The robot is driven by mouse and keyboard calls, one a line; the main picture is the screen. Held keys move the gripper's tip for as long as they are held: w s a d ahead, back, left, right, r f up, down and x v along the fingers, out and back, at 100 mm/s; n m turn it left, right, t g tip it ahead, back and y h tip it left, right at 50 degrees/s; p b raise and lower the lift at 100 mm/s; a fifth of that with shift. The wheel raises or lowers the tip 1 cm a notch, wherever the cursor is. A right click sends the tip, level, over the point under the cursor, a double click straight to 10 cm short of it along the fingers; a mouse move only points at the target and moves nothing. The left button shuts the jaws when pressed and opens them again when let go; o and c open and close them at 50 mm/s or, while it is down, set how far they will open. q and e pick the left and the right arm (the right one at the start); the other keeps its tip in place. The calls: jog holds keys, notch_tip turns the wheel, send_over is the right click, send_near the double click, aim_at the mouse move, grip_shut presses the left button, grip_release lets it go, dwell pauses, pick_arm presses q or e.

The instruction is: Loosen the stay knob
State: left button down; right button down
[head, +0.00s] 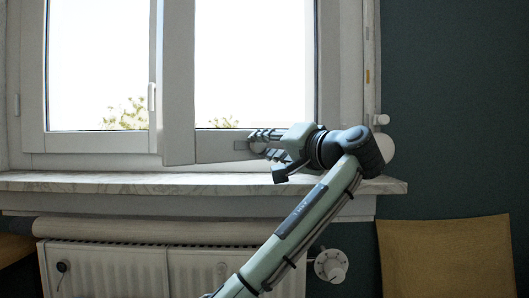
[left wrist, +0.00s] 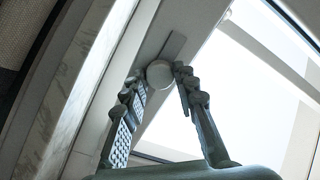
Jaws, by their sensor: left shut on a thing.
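The stay knob (left wrist: 160,73) is a round, pale knob on the window's lower frame, seen in the left wrist view. A flat grey stay bar (left wrist: 175,44) runs from it along the frame, and its end (head: 241,146) shows in the head view. My left gripper (left wrist: 157,78) has its two fingertips on either side of the knob, shut on it. In the head view my left gripper (head: 258,144) reaches leftward to the bottom of the right window sash, and its fingers hide the knob there. My right gripper is in neither view.
A marbled windowsill (head: 100,181) runs below my left gripper, its top clear. A radiator (head: 110,268) with a white valve (head: 331,265) is under it. A window handle (head: 152,97) is on the middle frame. A tan chair back (head: 450,258) stands at right.

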pick_arm(q)
jog(key=n, duration=0.3)
jog(key=shift+f+n+b, duration=0.1)
jog(key=shift+n+b, duration=0.25)
jog(key=shift+n, duration=1.85)
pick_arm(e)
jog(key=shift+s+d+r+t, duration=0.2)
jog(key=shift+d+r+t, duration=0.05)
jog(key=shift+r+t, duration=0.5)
pick_arm(q)
jog(key=c, duration=1.2)
grip_release()
jog(key=shift+o, duration=0.2)
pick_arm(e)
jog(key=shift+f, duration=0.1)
